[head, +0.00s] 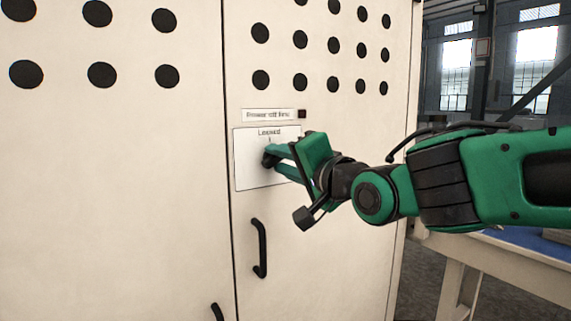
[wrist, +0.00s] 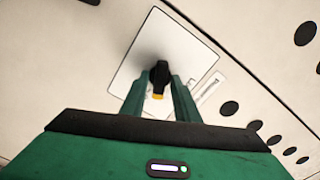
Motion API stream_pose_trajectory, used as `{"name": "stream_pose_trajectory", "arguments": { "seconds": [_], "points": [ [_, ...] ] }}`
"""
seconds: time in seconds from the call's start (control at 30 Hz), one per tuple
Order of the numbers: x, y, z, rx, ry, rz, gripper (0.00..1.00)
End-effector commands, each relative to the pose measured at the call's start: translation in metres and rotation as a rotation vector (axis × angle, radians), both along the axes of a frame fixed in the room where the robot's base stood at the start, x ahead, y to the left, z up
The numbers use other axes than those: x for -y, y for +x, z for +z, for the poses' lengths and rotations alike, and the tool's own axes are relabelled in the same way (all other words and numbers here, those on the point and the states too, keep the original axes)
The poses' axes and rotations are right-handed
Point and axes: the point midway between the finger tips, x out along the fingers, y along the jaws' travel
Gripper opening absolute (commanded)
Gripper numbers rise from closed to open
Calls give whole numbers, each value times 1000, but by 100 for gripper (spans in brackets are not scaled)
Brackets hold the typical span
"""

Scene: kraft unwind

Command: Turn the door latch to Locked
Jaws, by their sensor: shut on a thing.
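The door latch is a black knob (wrist: 159,74) on a white label plate (head: 252,172) on the cabinet door. In the wrist view, the knob has a yellow mark at its near end. My gripper (head: 274,156) reaches the plate from the right, and its two green fingers are shut on the knob, one on each side; the fingers also show in the wrist view (wrist: 160,95). Small text sits at the top of the plate in the head view, seemingly "Locked", but it is blurred. My gripper hides most of the knob there, so its exact setting is hard to tell.
A small label strip (head: 268,115) with a dark square is above the plate. A black door handle (head: 260,248) sticks out below it. The cabinet doors have round black holes. A table (head: 500,262) with a blue top stands at the right, under my arm.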

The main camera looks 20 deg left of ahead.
Motion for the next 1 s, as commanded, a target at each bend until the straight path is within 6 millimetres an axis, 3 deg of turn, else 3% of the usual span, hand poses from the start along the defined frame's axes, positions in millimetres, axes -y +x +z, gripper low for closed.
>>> {"name": "stream_pose_trajectory", "arguments": {
  "seconds": [1.0],
  "points": [
    [1, 2, -6, 698, -612, 1, 6]
  ]
}}
